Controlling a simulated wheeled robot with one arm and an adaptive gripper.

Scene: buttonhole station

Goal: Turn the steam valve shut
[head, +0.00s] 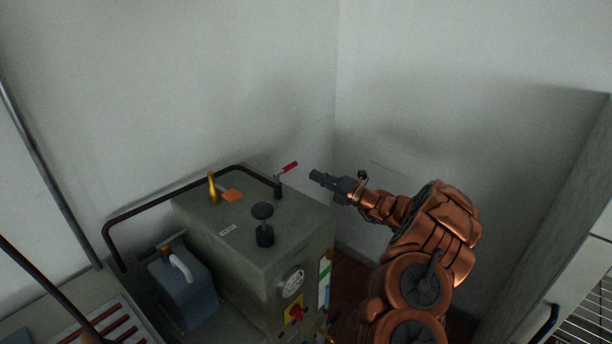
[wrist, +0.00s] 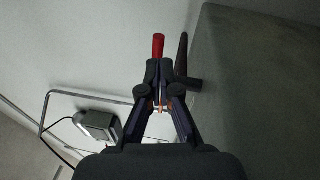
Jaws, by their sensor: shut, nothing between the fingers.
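A valve with a red lever handle (head: 289,167) stands on a dark stem at the back right corner of the grey machine box (head: 205,235). The handle slants out to the right in the head view. My gripper (head: 315,175) is shut and empty, a little to the right of the handle's end. In the wrist view the red handle (wrist: 158,46) shows just past my shut fingertips (wrist: 158,66). Whether they touch it I cannot tell. Part of the valve is hidden behind the fingers there.
A black round knob (head: 263,211) and a brass fitting (head: 212,187) with an orange tag (head: 232,195) stand on the box top. A gauge (head: 292,283) and red switch (head: 297,313) are on its front. A dark rail (head: 165,203) runs behind. White walls close the corner.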

